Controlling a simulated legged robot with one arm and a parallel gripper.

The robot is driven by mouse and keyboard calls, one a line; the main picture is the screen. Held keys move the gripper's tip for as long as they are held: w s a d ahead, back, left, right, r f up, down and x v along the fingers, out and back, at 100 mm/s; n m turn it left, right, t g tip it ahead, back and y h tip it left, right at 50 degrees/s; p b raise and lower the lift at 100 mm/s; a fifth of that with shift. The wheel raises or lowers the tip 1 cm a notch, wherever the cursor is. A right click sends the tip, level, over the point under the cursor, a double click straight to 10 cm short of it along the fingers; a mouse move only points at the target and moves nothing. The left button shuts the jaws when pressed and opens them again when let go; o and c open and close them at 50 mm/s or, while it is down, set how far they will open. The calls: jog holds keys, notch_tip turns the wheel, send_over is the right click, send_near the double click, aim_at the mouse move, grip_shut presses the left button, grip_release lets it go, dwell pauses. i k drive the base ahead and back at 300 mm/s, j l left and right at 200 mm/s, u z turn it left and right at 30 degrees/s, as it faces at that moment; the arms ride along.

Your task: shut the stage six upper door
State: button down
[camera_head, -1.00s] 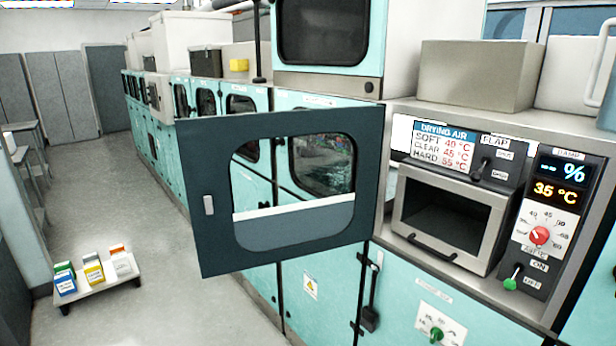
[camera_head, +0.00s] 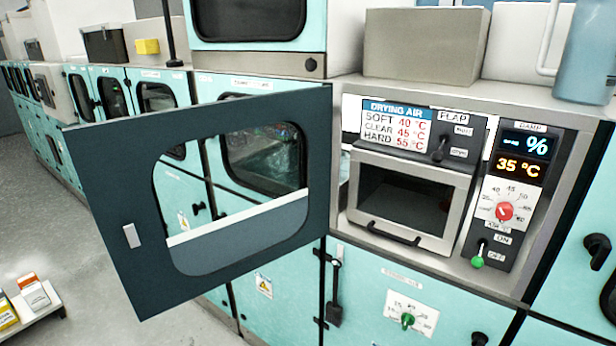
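A dark grey door (camera_head: 115,195) with a rounded window stands swung wide open, sticking out toward me. Its hinge side is at the right, beside the drying-air unit, and a small pale latch plate (camera_head: 131,236) is near its free left edge. I take it as the stage six upper door, though no stage number is legible. Through its window I see teal cabinet doors behind. My gripper is not in view.
The drying-air panel (camera_head: 395,122) has a dark recessed box, a red dial (camera_head: 505,211) and a green switch (camera_head: 478,261). Teal cabinets line the back left. A low cart (camera_head: 30,312) with small boxes stands on the floor at lower left. Grey floor (camera_head: 85,250) lies left of the door.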

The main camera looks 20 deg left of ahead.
aim_at(114, 160)
jog(key=j+z, duration=0.15)
jog(key=j, duration=0.3)
jog(key=k+j+z, duration=0.15)
jog(key=j, duration=0.25)
jog(key=j+z, duration=0.15)
jog(key=j, duration=0.25)
jog(key=k+j+z, duration=0.1)
jog(key=j, duration=0.3)
jog(key=k+j+z, duration=0.15)
jog(key=j, duration=0.25)
jog(key=k+j+z, duration=0.15)
jog(key=j, duration=0.25)
jog(key=k+j, duration=0.1)
jog(key=j, duration=0.25)
jog(key=k+j, duration=0.15)
jog(key=j, duration=0.15)
jog(key=k+j, duration=0.1)
jog(key=j, duration=0.25)
jog(key=k+j, duration=0.15)
jog(key=j, duration=0.15)
